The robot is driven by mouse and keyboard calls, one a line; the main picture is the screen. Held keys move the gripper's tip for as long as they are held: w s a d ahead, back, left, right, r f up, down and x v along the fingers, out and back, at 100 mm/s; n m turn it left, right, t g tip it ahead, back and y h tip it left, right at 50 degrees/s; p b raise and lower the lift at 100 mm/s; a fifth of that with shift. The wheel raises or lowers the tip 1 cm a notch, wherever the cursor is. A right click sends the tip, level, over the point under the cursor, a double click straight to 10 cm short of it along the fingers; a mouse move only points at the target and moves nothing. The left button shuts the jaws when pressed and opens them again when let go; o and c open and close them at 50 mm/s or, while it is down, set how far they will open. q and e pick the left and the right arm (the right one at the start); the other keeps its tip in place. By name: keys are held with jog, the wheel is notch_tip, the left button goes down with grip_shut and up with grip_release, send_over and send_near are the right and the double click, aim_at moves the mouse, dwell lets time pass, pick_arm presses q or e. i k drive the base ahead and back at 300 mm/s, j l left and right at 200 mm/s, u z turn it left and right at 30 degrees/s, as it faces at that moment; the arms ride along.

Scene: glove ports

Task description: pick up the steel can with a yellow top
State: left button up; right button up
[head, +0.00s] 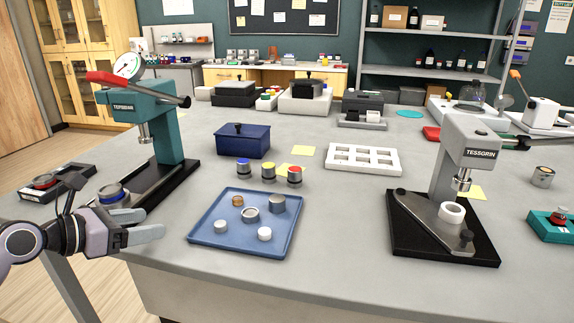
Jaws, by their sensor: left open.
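The steel can with a yellow top (268,174) stands upright on the grey bench, behind the blue tray. A blue-topped can (243,168) stands just left of it and a red-topped can (295,176) just right of it. All three stand apart in a row. My left gripper (153,224) is open and empty at the lower left, over the bench's front left part. It is left of the tray and well short of the yellow-topped can. My right gripper is not in view.
The blue tray (203,243) holds several rings and small cups. A teal press (166,135) stands behind my left gripper, and a grey press (470,150) stands at right. A dark blue box (243,144) is behind the cans; a white slotted rack (362,168) is right of them.

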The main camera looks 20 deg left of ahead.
aim_at(268, 174)
jog(key=i+l, duration=0.25)
jog(key=i, duration=0.2)
jog(key=i+l, duration=0.25)
jog(key=i, duration=0.25)
